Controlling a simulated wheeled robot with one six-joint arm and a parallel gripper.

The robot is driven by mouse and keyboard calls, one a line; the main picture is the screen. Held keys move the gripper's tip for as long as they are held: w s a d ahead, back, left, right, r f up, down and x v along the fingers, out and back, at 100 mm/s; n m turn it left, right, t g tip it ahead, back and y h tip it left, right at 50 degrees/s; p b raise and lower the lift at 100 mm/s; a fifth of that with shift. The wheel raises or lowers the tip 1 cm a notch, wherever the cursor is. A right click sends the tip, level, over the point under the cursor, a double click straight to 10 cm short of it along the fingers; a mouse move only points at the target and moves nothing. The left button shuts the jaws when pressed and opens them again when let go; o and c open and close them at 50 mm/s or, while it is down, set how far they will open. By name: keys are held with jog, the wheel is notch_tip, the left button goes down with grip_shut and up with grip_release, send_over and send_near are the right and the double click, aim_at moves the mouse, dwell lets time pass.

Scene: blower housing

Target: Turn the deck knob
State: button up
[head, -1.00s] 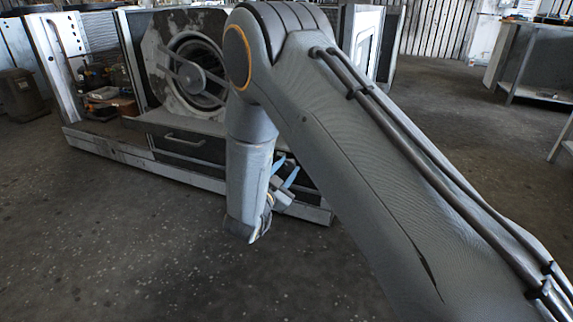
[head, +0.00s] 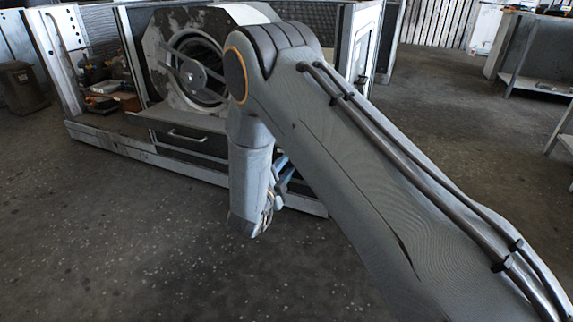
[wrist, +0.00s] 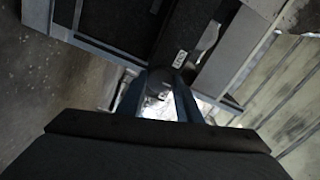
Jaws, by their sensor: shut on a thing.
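The deck knob is a small dark rounded piece (wrist: 158,83) in the wrist view, between the fingers of my gripper (wrist: 157,97). The fingers are shut on it, and they hide part of it. A small label plate (wrist: 180,59) with light lettering is just beyond it. In the head view my gripper (head: 281,172) shows only as bluish fingers behind my forearm, at the low front of the blower housing (head: 190,172). The knob is hidden there by my arm.
A round fan opening (head: 197,75) with a crossbar sits in the housing's panel. A drawer handle (head: 188,136) juts from its front. Loose parts lie on a shelf (head: 110,98) at left. A bin (head: 22,88) stands at far left. The floor in front is clear.

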jog(key=shift+m, duration=0.3)
jog(key=o, duration=1)
jog(key=shift+o, duration=0.2)
jog(key=shift+s+a, duration=0.1)
jog(key=shift+s, duration=0.05)
jog(key=p+v, duration=0.2)
jog(key=v, duration=0.5)
jog(key=shift+s, duration=0.25)
jog(key=shift+a, duration=0.1)
